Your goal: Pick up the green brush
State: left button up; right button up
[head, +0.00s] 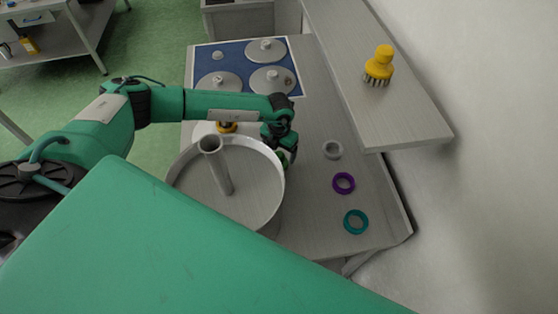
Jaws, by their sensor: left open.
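My left gripper (284,150) is at the right rim of the round grey basin, pointing down toward the bench. Its fingers are small and partly hidden by the wrist and rim. A small bit of brighter green (291,157) shows at the fingers. It may be part of the green brush, but most of it is hidden and I cannot tell whether the fingers touch it. No other green brush shows. A yellow brush (379,64) with grey bristles stands on the shelf at the right. My right gripper is not in view.
The round basin (275,180) with an upright tube stands on the bench (310,200). Grey (332,149), purple (344,183) and teal (355,221) rings lie right of it. Several grey discs lie on a blue mat (240,52) behind. The shelf (410,105) overhangs the right side.

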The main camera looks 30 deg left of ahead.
pick_arm(q)
jog(key=f+p, duration=0.1)
jog(key=f, duration=0.1)
jog(key=f+p, duration=0.1)
jog(key=shift+s+d+f+p, duration=0.15)
jog(key=shift+s+f+p, duration=0.05)
jog(key=shift+f+p, duration=0.15)
jog(key=shift+f, duration=0.5)
jog(key=shift+c, duration=0.8)
jog(key=c, duration=1)
jog(key=shift+r, duration=0.15)
